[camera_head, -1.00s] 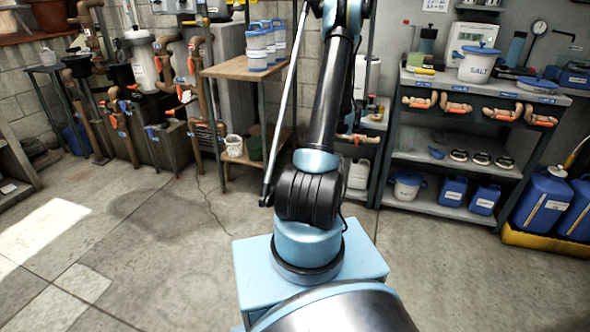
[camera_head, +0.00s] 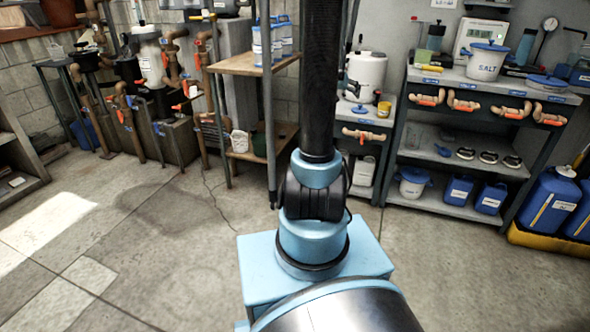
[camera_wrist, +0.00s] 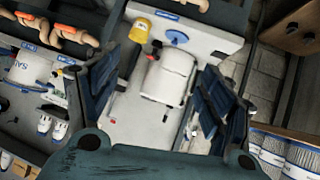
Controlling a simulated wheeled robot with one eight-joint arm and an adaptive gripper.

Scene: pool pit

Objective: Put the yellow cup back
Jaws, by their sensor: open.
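The yellow cup (camera_head: 384,109) stands on the top of a small grey cabinet, in front and to the right of a white rounded tank. In the wrist view the yellow cup (camera_wrist: 139,31) is near the top, beside a round blue lid (camera_wrist: 176,37). My gripper (camera_wrist: 157,95) shows in the wrist view with its two dark fingers spread wide, open and empty. The cup lies beyond the fingertips, apart from them. The white tank (camera_wrist: 170,75) appears in the gap between the fingers. In the head view the gripper is out of the picture above.
The white tank (camera_head: 366,76) stands close behind the cup. Orange-handled pipe fittings (camera_head: 362,134) hang on the cabinet's front. To the right is a grey shelf unit with a salt bucket (camera_head: 487,62). A wooden-topped table (camera_head: 238,64) stands left. The floor in front is clear.

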